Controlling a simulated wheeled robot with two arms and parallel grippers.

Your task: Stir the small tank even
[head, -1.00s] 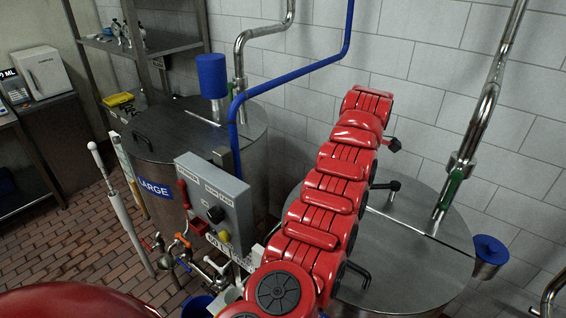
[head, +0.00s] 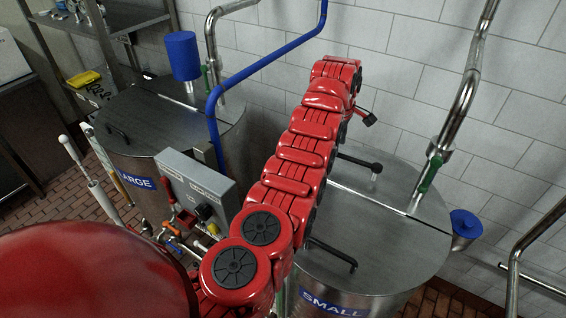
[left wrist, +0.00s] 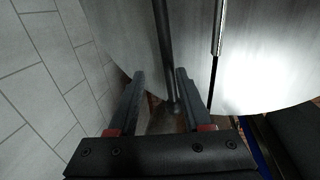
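The small tank is the steel drum with a blue SMALL label (head: 333,305); its round metal lid (head: 395,235) fills the lower right of the head view. A black bar with a knob (head: 374,168) stands on the lid's wall side. A black bent handle (head: 335,256) sits on the lid's near left. My left gripper (head: 369,118) shows only in part beyond the end of my red arm, near the wall. In the left wrist view my left gripper (left wrist: 160,75) has its fingers apart. A dark rod (left wrist: 165,45) shows between them; I cannot tell whether they touch it. My right gripper is out of view.
The large tank (head: 165,115) stands to the left, with a grey control box (head: 190,180) before it. A blue pipe (head: 265,65) and steel pipes (head: 462,100) run along the tiled wall. A blue-topped cup (head: 466,224) sits at the small tank's right edge.

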